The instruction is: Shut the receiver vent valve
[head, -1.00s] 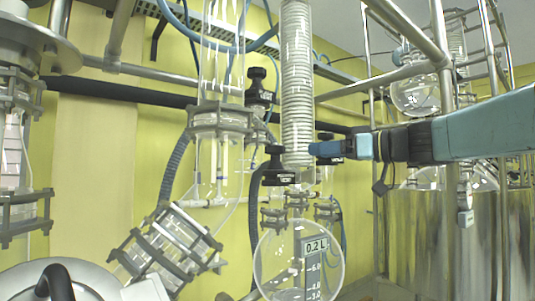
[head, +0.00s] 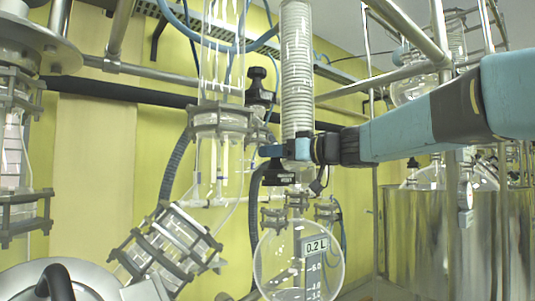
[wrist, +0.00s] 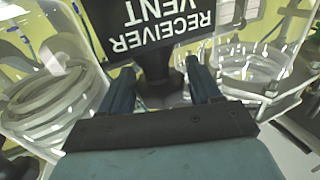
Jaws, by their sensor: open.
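The receiver vent valve (head: 279,179) is a black valve with a dark label plate, left of the coiled glass condenser in the head view. In the wrist view its label (wrist: 158,22) reads RECEIVER VENT upside down, and a black valve part (wrist: 158,82) lies between my fingers. My gripper (head: 270,151) reaches in from the right at the height of the valve's top and hides its knob. In the wrist view my gripper (wrist: 162,82) is open, with one finger on each side of the black part. I cannot tell whether the fingers touch it.
The coiled condenser (head: 297,75) stands close beside my gripper. A round glass receiver marked 0.2 L (head: 298,275) hangs below. Another black valve knob (head: 257,75) is higher up, near a glass column (head: 222,60). Steel pipes and a metal vessel (head: 440,235) are at right.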

